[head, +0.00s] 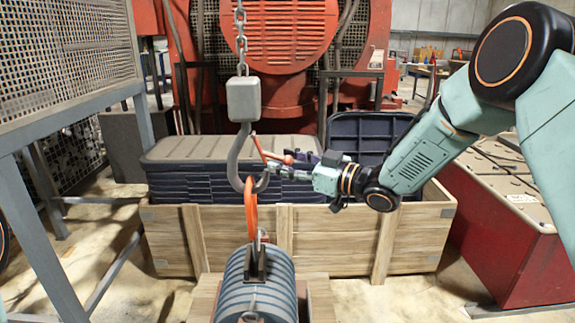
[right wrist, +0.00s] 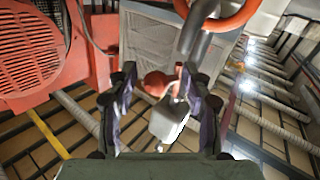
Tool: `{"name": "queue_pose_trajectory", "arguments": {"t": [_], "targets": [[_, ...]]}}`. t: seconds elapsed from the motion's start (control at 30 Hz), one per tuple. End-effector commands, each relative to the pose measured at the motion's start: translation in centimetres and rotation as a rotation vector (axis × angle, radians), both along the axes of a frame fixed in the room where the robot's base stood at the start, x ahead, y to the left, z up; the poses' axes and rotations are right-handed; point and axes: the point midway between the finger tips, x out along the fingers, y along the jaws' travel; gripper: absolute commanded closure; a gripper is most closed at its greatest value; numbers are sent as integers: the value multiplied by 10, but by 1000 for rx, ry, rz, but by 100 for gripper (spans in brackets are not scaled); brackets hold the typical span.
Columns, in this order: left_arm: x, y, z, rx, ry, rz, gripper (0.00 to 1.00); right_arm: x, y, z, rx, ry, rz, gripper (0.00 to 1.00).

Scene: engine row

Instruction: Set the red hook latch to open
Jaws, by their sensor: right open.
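The grey hook (head: 234,160) hangs from a grey block (head: 244,99) on a chain. Its red latch (head: 258,148) slants from the shank down toward the hook tip and appears to span the mouth. A red arm with a round knob (head: 287,159) sticks out to the right. My right gripper (head: 288,166) is right of the hook at knob height. In the right wrist view, its open fingers (right wrist: 160,100) stand either side of the red knob (right wrist: 157,83), with gaps showing. An orange ring (head: 251,208) hangs in the hook. My left gripper is out of view.
A ribbed grey cylinder (head: 256,277) stands below the ring. Behind the hook are a wooden crate (head: 335,221) holding dark bins and a red engine (head: 276,32). A metal frame (head: 70,110) stands left, a red cabinet (head: 490,240) right.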

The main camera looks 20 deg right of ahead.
Motion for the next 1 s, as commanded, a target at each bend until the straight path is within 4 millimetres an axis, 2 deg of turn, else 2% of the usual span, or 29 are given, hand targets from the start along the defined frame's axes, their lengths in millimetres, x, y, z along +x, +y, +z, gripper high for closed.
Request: {"name": "queue_pose_trajectory", "arguments": {"t": [0.2, 0.8, 1.0], "targets": [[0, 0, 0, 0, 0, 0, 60, 1, 0, 0, -1, 1, -1, 50], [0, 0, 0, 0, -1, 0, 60, 1, -1, 1, 0, 0, -2, 100], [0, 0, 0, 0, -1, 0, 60, 1, -1, 1, 2, 0, -3, 100]]}}
